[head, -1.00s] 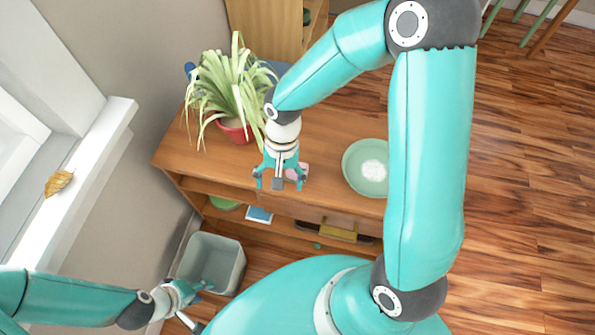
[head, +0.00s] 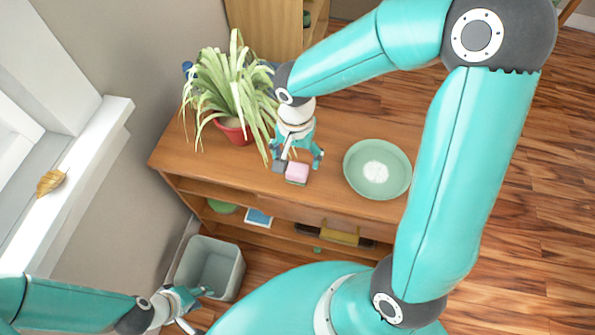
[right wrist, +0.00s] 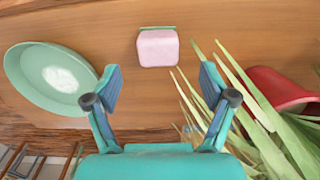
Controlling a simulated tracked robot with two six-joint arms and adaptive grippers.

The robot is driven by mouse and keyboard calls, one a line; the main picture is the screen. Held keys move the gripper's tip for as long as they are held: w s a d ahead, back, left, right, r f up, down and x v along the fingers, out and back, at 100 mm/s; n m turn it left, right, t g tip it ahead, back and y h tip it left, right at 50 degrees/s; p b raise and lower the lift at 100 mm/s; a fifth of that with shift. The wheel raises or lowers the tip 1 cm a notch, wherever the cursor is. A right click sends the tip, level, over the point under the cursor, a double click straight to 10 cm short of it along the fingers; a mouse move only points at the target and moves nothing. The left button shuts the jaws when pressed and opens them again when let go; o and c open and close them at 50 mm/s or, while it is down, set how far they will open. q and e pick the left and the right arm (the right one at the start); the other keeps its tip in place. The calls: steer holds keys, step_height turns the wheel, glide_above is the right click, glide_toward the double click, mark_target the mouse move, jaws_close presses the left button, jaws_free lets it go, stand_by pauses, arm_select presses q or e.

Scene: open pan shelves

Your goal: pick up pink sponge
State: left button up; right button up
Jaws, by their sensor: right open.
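The pink sponge (head: 297,172) lies near the front edge of the wooden shelf top, with a thin green layer along one side. In the right wrist view the sponge (right wrist: 157,50) is ahead of the fingertips and roughly centred between them. My right gripper (head: 299,161) is open and empty, just behind the sponge in the head view. Its two fingers (right wrist: 161,86) are spread wide in the wrist view and do not touch the sponge. My left gripper (head: 198,305) is low at the left, by the grey bin; its finger gap is unclear.
A green plate (head: 356,181) with a white patch stands right of the sponge. A spiky plant in a red pot (head: 236,133) stands close left of my right gripper. A grey bin (head: 232,283) is on the floor. Lower shelves hold a few items.

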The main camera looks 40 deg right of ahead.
mark_target(297, 168)
steer(key=shift+f, duration=3.05)
steer(key=c, duration=1.1)
steer(key=shift+c, duration=0.2)
steer(key=shift+r, duration=0.1)
step_height(297, 168, up, 20)
steer(key=p, duration=0.1)
steer(key=shift+p, duration=0.4)
